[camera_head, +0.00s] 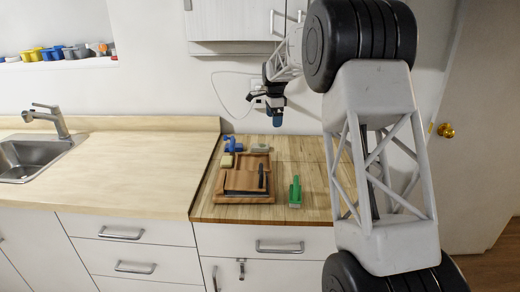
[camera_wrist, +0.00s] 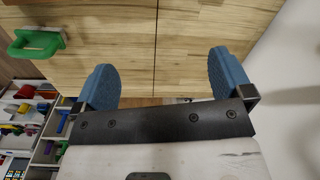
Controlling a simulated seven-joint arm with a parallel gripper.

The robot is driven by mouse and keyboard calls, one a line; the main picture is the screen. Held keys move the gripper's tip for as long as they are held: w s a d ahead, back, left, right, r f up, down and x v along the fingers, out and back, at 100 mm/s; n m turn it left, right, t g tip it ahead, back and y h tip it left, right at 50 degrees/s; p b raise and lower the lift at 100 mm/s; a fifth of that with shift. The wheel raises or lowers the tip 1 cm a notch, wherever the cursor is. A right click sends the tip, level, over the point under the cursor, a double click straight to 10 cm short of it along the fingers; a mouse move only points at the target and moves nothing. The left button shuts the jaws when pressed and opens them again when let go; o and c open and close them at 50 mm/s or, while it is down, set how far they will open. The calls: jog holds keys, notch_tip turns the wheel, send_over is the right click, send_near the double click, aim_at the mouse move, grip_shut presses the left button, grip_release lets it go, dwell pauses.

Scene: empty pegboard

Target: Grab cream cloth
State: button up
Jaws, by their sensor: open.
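A small cream item (camera_head: 226,160), which may be the cream cloth, lies at the left edge of a brown wooden tray (camera_head: 262,199) on the wooden counter. It is too small to tell whether it is cloth. My gripper (camera_head: 277,118) hangs in the air above the back of the counter, up and to the right of the tray. In the wrist view my gripper (camera_wrist: 164,76) shows two blue fingertips wide apart with only bare wood between them. The cream item does not show in the wrist view.
A green-handled tool (camera_head: 295,192) stands right of the tray and also shows in the wrist view (camera_wrist: 38,43). A blue tool (camera_head: 232,145) and a pale grey item (camera_head: 260,148) lie behind the tray. The counter's right part is bare. A sink (camera_head: 30,158) is far left.

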aim_at(260, 146)
jog(key=w+a+f+m, duration=0.1)
jog(key=w+a+f, duration=0.1)
jog(key=w+f, duration=0.1)
jog(key=w+a+f+m, duration=0.1)
jog(key=w+a+f, duration=0.1)
jog(key=w+f, duration=0.2)
jog(key=w+a+f+m, duration=0.1)
jog(key=w+a+f, duration=0.1)
jog(key=w+f, duration=0.1)
jog(key=shift+w+a+f, duration=0.2)
jog(key=shift+w+f, duration=0.15)
jog(key=shift+f, duration=0.3)
jog(key=shift+f, duration=0.1)
jog(key=shift+f, duration=1.2)
jog(key=shift+f, duration=0.1)
jog(key=shift+w+f, duration=0.15)
jog(key=shift+f, duration=2.35)
jog(key=c, duration=1)
jog(key=shift+r, duration=0.1)
